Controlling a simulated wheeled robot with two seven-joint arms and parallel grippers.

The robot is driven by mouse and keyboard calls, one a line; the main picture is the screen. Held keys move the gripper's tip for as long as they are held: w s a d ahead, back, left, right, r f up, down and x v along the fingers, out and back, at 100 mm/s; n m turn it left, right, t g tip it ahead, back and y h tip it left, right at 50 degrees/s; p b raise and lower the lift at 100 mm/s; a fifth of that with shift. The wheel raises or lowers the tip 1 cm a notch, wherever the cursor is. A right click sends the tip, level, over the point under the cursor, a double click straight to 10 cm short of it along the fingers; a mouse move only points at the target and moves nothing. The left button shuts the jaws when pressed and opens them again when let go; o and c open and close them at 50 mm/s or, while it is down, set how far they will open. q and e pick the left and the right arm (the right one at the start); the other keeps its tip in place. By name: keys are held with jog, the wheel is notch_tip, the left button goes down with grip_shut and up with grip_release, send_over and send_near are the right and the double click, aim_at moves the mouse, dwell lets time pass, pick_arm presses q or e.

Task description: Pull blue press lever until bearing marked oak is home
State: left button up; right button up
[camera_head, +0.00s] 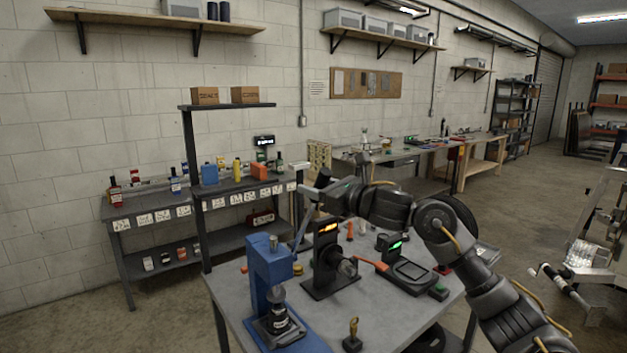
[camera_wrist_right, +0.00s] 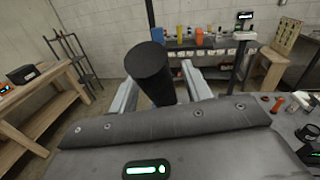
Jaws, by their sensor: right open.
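The blue press (camera_head: 262,275) stands at the front left of the grey workbench. Its lever (camera_head: 301,232) slants up to the right and ends in a black grip (camera_head: 322,178). My right gripper (camera_head: 318,193) is at the top of the lever, open. In the right wrist view, the black grip (camera_wrist_right: 153,72) stands between the two pale fingers of my right gripper (camera_wrist_right: 160,80); I cannot tell whether they touch it. A dark round part (camera_head: 278,318) sits in the fixture under the press ram; no oak mark is readable on it. My left gripper is out of view.
A dark stand with an orange display (camera_head: 327,228) is just right of the press. A dark device with a green display (camera_head: 392,246) and a yellow-topped stamp-like piece (camera_head: 353,333) are on the workbench (camera_head: 385,310). A shelf rack (camera_head: 150,208) stands behind, left.

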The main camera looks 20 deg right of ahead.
jog(key=shift+w+a, duration=0.2)
jog(key=shift+w, duration=0.15)
jog(key=shift+c, duration=0.2)
